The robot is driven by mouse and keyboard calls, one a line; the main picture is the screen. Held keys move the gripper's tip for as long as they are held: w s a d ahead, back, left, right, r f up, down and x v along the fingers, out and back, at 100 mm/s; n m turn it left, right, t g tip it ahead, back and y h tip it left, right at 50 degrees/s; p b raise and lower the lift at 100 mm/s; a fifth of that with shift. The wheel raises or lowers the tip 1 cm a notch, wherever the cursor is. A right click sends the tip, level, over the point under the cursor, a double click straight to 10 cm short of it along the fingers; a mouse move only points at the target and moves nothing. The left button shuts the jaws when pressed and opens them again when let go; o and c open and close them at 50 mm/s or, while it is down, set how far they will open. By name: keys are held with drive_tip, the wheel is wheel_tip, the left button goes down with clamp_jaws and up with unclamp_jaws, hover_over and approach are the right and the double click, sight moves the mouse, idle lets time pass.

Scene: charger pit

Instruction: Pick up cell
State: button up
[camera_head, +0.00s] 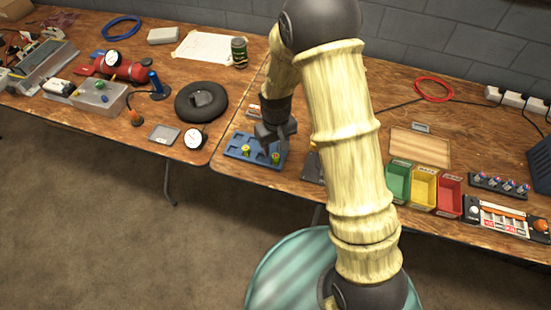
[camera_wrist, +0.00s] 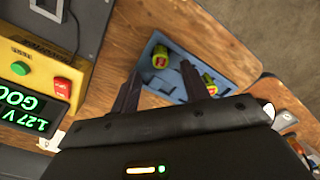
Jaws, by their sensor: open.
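A blue tray (camera_head: 235,152) with pockets lies near the front edge of the wooden table; it also shows in the wrist view (camera_wrist: 173,68). Two yellow-green cells with red marks stand in it: one (camera_head: 245,150) on the left and one (camera_head: 276,157) on the right in the head view. In the wrist view one cell (camera_wrist: 160,57) is beyond the gap between the fingers and the other (camera_wrist: 209,81) is right of the right finger. My gripper (camera_wrist: 160,69) is open and empty, above the tray. In the head view my gripper (camera_head: 276,133) partly hides the tray.
A tester (camera_wrist: 45,75) with a lit "1.27 V" display stands beside the tray in the wrist view. Green (camera_head: 398,181), yellow (camera_head: 424,187) and red (camera_head: 449,196) bins stand to the right. A black ring-shaped thing (camera_head: 183,104) lies on the left table.

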sight(276, 156)
wheel_tip(276, 156, down, 4)
drive_tip(key=shift+s+f, duration=0.1)
drive_tip(key=shift+s, duration=0.05)
idle(0.5)
clamp_jaws()
